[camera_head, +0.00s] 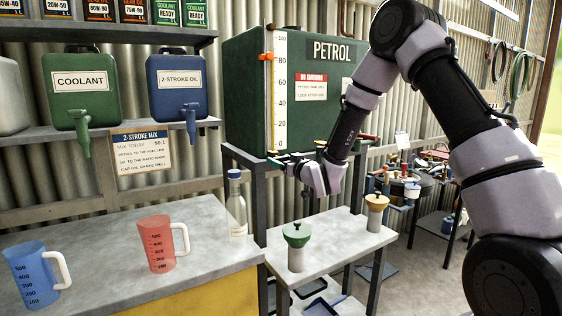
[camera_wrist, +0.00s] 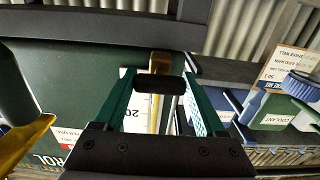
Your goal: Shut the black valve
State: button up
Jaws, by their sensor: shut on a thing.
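The green petrol tank (camera_head: 240,95) stands on a dark frame, with a white scale strip on its front. My gripper (camera_head: 279,160) is at the tank's lower front edge, below the strip. In the wrist view, my gripper's two teal fingers (camera_wrist: 160,88) are closed on the ends of a short black handle, the black valve (camera_wrist: 160,87). The handle lies crosswise between the fingers, in front of a brass body (camera_wrist: 160,62). In the head view the valve is mostly hidden by my gripper. I cannot tell whether the valve is open or shut.
A yellow handle (camera_wrist: 25,145) is close to my gripper at the wrist view's left. Below stand a green-funnel container (camera_head: 296,256) and a yellow-funnel container (camera_head: 376,218). A clear bottle (camera_head: 237,210), red jug (camera_head: 158,245) and blue jug (camera_head: 33,275) stand on the left bench.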

jog(key=o, duration=1.3)
jog(key=v, duration=1)
jog(key=shift+s+d, duration=0.25)
jog(key=shift+s, duration=0.1)
